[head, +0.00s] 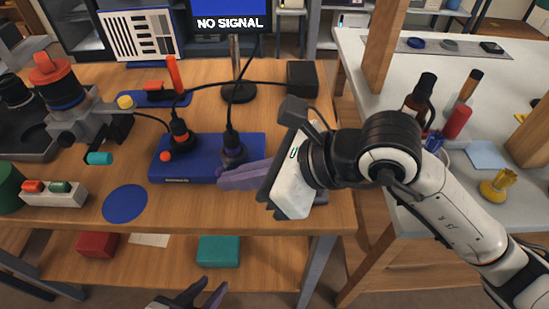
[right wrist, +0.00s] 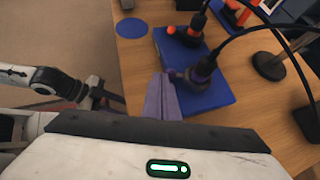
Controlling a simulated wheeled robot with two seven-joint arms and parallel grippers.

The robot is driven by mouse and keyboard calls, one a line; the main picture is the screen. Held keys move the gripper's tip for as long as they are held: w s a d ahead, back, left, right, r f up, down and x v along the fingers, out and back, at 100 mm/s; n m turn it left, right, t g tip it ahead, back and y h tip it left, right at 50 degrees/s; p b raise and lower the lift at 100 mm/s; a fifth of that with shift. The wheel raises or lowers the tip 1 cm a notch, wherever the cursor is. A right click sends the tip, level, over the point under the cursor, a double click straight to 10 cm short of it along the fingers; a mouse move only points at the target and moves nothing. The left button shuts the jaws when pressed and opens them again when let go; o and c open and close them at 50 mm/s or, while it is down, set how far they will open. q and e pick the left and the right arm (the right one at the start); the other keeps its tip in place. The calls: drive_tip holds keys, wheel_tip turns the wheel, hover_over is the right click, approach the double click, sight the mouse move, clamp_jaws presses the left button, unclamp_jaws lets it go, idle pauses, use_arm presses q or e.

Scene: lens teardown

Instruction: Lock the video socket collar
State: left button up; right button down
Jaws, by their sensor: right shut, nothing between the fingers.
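A blue socket base (head: 190,172) lies on the wooden bench with two dark plugs standing in it. The right plug (head: 232,146) has a purple ring, and its cable runs up towards the monitor (head: 230,20), which reads "NO SIGNAL". The left plug (head: 180,132) has an orange ring. My right gripper (head: 222,180) is shut and empty, its purple fingers over the base's front right. In the right wrist view the fingertips (right wrist: 165,76) are close beside a side lug of the purple-ringed collar (right wrist: 200,70); contact is unclear. My left gripper (head: 205,290) is low at the front, its jaw opening unclear.
A blue disc (head: 125,203) and a button box (head: 55,193) lie left of the base. A grey device with a red-orange part (head: 55,80) stands further left. A black box (head: 302,76) and the monitor stand are behind. Bins (head: 218,250) sit on the lower shelf.

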use_arm(q)
drive_tip(key=shift+s, duration=0.2)
use_arm(e)
drive_tip(key=shift+d, duration=0.1)
use_arm(q)
drive_tip(key=shift+f, duration=0.25)
use_arm(e)
drive_tip(key=shift+w+d, duration=0.3)
drive_tip(key=shift+w, duration=0.45)
use_arm(q)
drive_tip(key=shift+w+b, duration=0.15)
drive_tip(key=shift+b, duration=0.15)
